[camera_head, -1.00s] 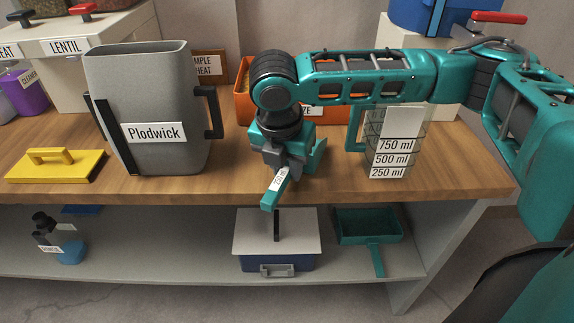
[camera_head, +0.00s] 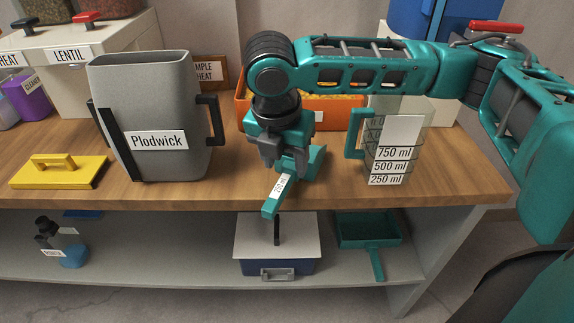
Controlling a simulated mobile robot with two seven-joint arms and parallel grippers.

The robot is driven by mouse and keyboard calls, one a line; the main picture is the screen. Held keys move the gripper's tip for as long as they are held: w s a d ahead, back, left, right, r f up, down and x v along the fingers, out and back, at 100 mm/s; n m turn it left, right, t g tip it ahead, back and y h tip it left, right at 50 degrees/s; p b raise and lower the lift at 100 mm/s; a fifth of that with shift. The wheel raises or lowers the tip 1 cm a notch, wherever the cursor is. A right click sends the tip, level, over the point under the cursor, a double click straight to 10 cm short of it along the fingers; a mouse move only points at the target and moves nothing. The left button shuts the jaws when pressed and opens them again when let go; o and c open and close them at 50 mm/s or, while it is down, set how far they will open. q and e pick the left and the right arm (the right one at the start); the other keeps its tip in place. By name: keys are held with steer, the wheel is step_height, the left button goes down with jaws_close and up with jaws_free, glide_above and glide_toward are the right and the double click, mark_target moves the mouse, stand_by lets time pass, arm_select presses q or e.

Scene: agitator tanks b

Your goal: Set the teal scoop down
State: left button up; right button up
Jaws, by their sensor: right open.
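The teal scoop (camera_head: 274,196) is at the front of the wooden worktop, with its labelled handle pointing towards me over the front edge. Its bowl lies partly behind my right gripper (camera_head: 284,165). My right gripper points down with its fingers open, just above and behind the handle. I cannot tell whether a finger still touches the scoop. My left gripper is not in view.
A grey Plodwick jug (camera_head: 150,110) stands left of the gripper, and a clear measuring jug (camera_head: 397,150) stands right. An orange bin (camera_head: 343,112) is behind. A yellow float (camera_head: 60,171) lies at left. A lidded box (camera_head: 275,245) and teal dustpan (camera_head: 368,229) are on the lower shelf.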

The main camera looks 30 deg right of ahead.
steer(key=p+v, duration=0.1)
steer(key=v, duration=0.7)
steer(key=shift+p, duration=0.4)
steer(key=shift+f, duration=0.1)
